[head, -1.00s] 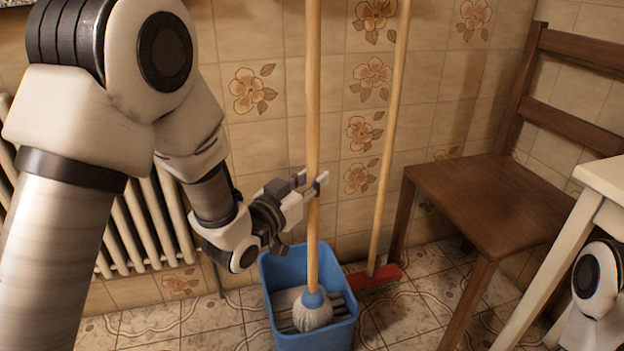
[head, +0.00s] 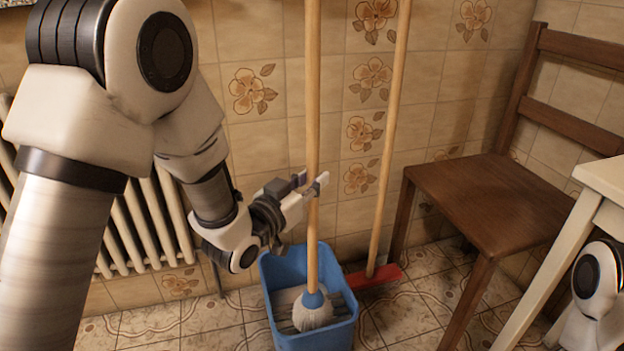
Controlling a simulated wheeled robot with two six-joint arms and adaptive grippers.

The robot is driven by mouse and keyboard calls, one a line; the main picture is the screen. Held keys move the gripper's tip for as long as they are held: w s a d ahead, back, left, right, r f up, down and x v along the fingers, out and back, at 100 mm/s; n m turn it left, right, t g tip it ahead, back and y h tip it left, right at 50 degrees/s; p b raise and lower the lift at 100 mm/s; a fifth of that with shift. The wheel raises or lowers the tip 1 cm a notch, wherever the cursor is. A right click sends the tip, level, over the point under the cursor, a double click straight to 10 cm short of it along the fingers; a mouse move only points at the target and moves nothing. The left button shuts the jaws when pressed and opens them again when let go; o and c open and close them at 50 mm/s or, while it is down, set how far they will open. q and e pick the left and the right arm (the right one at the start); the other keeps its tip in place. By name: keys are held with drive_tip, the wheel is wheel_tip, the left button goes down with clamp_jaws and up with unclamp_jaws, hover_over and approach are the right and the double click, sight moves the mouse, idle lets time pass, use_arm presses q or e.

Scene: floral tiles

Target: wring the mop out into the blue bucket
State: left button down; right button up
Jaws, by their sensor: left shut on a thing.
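The mop (head: 312,120) stands upright with its long wooden handle rising out of the top of the head view. Its blue socket and grey-white mop head (head: 313,310) are inside the blue bucket (head: 287,267), over a grey slatted insert. My left gripper (head: 312,187) is shut on the mop handle, a little above the bucket's rim. My right gripper is not in view; only a part of my right arm shows at the lower right edge.
A red broom (head: 376,276) with a wooden handle leans on the tiled wall just right of the bucket. A brown chair (head: 487,195) and a white table (head: 590,190) stand at the right. A radiator (head: 150,225) is behind my left arm.

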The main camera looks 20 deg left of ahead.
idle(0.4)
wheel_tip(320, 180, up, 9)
drive_tip(key=p, duration=0.8)
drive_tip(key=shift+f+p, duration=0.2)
drive_tip(key=shift+p, duration=0.2)
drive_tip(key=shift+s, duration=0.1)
